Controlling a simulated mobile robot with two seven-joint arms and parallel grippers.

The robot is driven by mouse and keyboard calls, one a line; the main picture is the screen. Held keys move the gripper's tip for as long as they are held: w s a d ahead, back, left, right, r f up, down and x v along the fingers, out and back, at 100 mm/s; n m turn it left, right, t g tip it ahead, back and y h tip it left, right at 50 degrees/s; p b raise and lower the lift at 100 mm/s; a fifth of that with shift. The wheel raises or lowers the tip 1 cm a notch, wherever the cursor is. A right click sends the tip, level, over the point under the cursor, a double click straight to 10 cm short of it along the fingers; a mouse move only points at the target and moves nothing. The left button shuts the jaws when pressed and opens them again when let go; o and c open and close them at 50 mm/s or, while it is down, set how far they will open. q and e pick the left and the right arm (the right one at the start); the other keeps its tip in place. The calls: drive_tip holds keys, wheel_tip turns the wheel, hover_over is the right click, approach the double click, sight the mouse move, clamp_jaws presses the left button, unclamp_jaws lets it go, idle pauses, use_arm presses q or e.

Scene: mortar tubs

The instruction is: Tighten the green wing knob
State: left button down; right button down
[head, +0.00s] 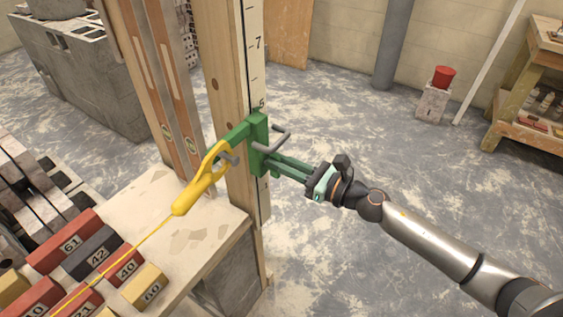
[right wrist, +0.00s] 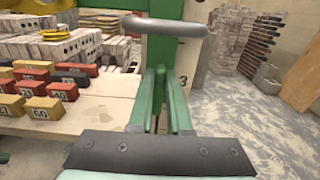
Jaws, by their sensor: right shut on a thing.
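A green clamp (head: 257,145) sits on a wooden post (head: 228,75) marked with a number scale, and a bent grey handle (head: 276,140) sticks out of it. The handle also shows in the right wrist view (right wrist: 165,27). My right gripper (head: 272,162) reaches in from the right, its long green fingers closed at the clamp's near face, just below the handle. The fingers also show in the right wrist view (right wrist: 163,75). It is shut on the green wing knob, which is mostly hidden between the fingertips. My left gripper is not in view.
A yellow line holder (head: 205,178) with a taut string hangs on the clamp's left arm. Several numbered blocks (head: 95,250) lie on the pale bench (head: 190,215) at lower left.

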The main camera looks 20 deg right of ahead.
drive_tip(key=shift+f+m, duration=0.15)
drive_tip(key=shift+m, duration=0.15)
drive_tip(key=m, duration=0.2)
drive_tip(key=m+p, duration=0.1)
drive_tip(key=m, duration=0.1)
drive_tip(key=m+p, duration=0.1)
drive_tip(key=m, duration=0.2)
drive_tip(key=shift+w+d+f, duration=0.15)
drive_tip(key=shift+w+d, duration=0.15)
drive_tip(key=shift+d, duration=0.1)
use_arm(q)
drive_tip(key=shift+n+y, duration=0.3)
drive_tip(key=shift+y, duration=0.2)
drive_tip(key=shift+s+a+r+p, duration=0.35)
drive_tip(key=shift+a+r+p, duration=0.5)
drive_tip(key=shift+p, duration=0.2)
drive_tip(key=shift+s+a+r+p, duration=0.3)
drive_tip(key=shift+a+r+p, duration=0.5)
drive_tip(key=shift+p, duration=0.25)
use_arm(e)
drive_tip(key=shift+w+d+f+m, duration=0.1)
drive_tip(key=shift+f+m, duration=0.1)
drive_tip(key=shift+m, duration=1.5)
drive_tip(key=shift+w+f+m, duration=0.1)
drive_tip(key=shift+f+m, duration=0.15)
drive_tip(key=shift+m, duration=1.45)
drive_tip(key=shift+d+f+m, duration=0.1)
drive_tip(key=shift+f+m, duration=0.1)
drive_tip(key=shift+m, duration=1.5)
drive_tip(key=shift+a, duration=0.1)
